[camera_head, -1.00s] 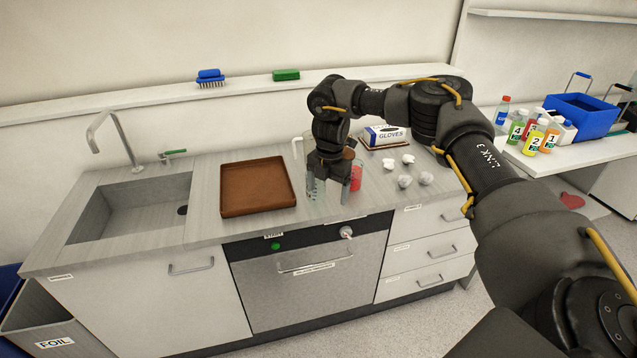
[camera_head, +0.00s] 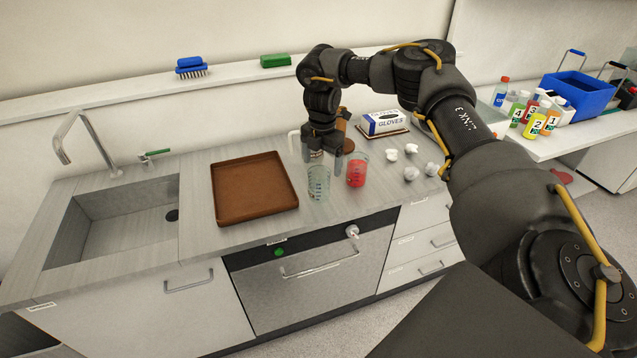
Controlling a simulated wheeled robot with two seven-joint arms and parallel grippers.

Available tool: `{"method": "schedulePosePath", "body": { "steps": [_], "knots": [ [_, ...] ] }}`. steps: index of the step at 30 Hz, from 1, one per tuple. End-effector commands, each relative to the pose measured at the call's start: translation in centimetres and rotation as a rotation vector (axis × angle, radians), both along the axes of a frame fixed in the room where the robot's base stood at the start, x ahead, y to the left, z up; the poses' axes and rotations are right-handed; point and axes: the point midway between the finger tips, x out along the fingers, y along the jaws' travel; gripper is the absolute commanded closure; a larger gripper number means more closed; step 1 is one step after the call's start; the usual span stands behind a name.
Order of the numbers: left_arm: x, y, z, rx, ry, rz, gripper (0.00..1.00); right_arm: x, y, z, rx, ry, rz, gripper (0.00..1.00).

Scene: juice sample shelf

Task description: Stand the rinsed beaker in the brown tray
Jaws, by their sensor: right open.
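A clear beaker (camera_head: 318,184) with blue markings stands upright on the grey worktop, just right of the brown tray (camera_head: 222,216) and apart from it. The tray is empty. A second beaker (camera_head: 356,171) holding red liquid stands close to the clear one's right. My right gripper (camera_head: 322,161) is open and empty, pointing down, with its fingers behind and above the clear beaker in the picture. Whether a finger touches its rim I cannot tell. My left gripper is out of view.
A sink (camera_head: 115,220) with a tap lies left of the tray. A brown bottle (camera_head: 346,130) and a white-handled vessel, mostly hidden, stand behind my right gripper. Crumpled white balls (camera_head: 411,173) and a gloves box (camera_head: 384,123) are to the right.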

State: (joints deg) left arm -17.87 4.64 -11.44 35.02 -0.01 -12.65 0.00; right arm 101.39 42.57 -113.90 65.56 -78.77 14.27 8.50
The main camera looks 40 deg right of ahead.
Motion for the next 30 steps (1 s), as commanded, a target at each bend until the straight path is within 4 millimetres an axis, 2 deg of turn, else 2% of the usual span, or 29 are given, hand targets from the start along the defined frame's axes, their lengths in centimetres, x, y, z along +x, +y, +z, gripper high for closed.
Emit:
{"method": "schedulePosePath", "body": {
  "steps": [3, 11, 16, 21, 29, 30],
  "knots": [
    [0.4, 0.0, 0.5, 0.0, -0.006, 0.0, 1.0, 0.0, 0.1, -1.1, 0.0, 0.001, 0.002, 0.14],
    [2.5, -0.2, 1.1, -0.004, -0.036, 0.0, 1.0, 0.2, 0.4, -1.9, 0.0, 0.001, 0.005, 0.14],
    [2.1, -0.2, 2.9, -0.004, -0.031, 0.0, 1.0, 0.1, 0.9, -4.2, -0.001, 0.004, 0.006, 0.14],
    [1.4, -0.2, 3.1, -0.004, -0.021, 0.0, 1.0, 0.2, 0.9, -6.3, 0.0, 0.001, 0.005, 0.14],
    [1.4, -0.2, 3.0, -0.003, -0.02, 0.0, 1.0, 0.2, 0.9, -6.7, 0.0, -0.001, 0.005, 0.14],
    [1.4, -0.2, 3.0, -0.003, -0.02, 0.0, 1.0, 0.2, 0.9, -6.7, 0.0, -0.001, 0.005, 0.18]
  ]
}}
